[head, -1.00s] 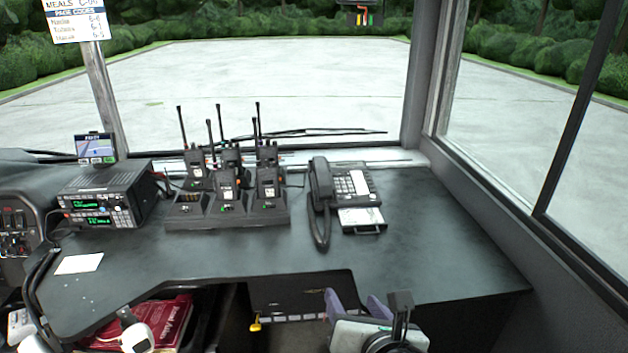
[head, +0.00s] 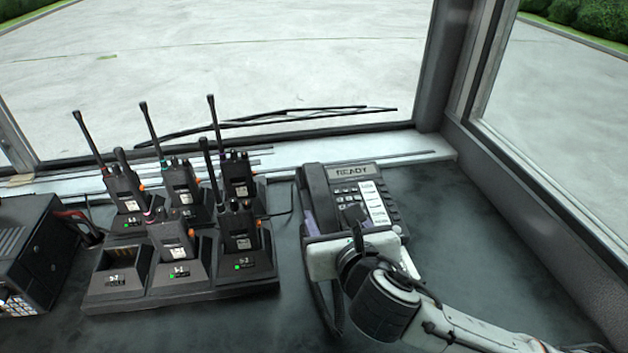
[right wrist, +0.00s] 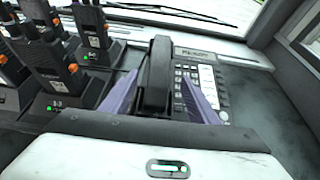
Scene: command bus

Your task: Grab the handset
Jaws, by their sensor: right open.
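The black handset (head: 316,190) lies on the left side of the desk phone (head: 372,190), whose display reads READY. Its lower part is hidden behind my right gripper in the head view. My right gripper (head: 335,217) is open over the phone, its purple fingers around the handset. In the right wrist view, the handset (right wrist: 157,75) stands between the two purple fingers (right wrist: 158,100), one on each side. I cannot tell whether the fingers touch it. The cord hangs down to the left of the phone in the head view. My left gripper is not in view.
A charger rack (head: 190,290) with several upright radios stands left of the phone, its antennas sticking up. A radio unit (head: 30,255) sits at the far left. The windshield ledge (head: 280,150) is behind. The desk (head: 490,260) right of the phone is clear.

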